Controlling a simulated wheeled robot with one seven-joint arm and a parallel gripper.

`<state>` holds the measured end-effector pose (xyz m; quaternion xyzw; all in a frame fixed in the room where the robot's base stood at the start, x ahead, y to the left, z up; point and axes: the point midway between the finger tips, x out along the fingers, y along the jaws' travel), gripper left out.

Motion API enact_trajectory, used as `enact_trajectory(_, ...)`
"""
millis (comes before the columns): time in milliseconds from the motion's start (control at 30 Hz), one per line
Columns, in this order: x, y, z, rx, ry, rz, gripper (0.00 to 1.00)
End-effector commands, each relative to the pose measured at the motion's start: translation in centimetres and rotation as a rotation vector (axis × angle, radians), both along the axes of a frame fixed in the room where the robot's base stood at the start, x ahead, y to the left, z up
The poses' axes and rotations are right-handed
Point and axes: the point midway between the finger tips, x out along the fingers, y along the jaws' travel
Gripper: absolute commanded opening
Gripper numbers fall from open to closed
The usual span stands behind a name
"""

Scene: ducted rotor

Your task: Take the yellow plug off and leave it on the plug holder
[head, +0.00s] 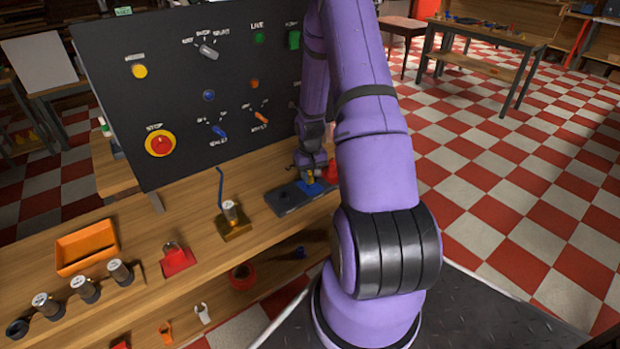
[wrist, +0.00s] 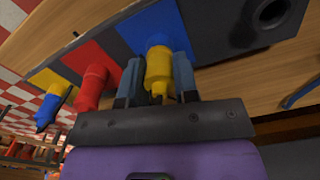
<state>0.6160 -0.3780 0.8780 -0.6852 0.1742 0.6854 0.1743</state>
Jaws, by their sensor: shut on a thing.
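The yellow plug (wrist: 158,72) is between the two fingers of my gripper (wrist: 157,82) in the wrist view, and the gripper is shut on it. The plug's far end meets the blue patch (wrist: 150,22) of a dark block; I cannot tell how deep it sits. A red plug (wrist: 91,84) stands beside it at the red patch. The block's plain dark end has an open round hole (wrist: 271,12). In the head view, my gripper (head: 310,176) is low over the dark block (head: 287,198) on the bench, and the arm partly hides that area.
A black control panel (head: 200,95) stands behind the bench, close to my arm. A brass-coloured stand with a blue rod (head: 220,185) is left of the block. An orange tray (head: 87,246) and several cylinders (head: 84,289) are further left. Some bench surface between is bare.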

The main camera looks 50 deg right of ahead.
Motion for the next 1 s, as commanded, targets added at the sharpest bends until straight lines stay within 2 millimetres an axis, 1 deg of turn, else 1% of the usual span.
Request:
enact_trajectory(167,0.0,0.0,0.1,0.0,-0.001,0.0,0.05)
enact_trajectory(333,0.1,0.0,0.8,-0.001,-0.003,-0.001,0.05)
enact_trajectory(467,0.1,0.0,1.9,-0.001,-0.003,-0.001,0.05)
enact_trajectory(600,0.1,-0.1,3.9,-0.003,-0.003,0.0,0.05)
enact_trajectory(767,-3.5,1.6,3.9,0.001,0.002,-0.002,0.05)
enact_trajectory(1000,-9.2,4.2,4.5,0.001,0.003,-0.002,0.05)
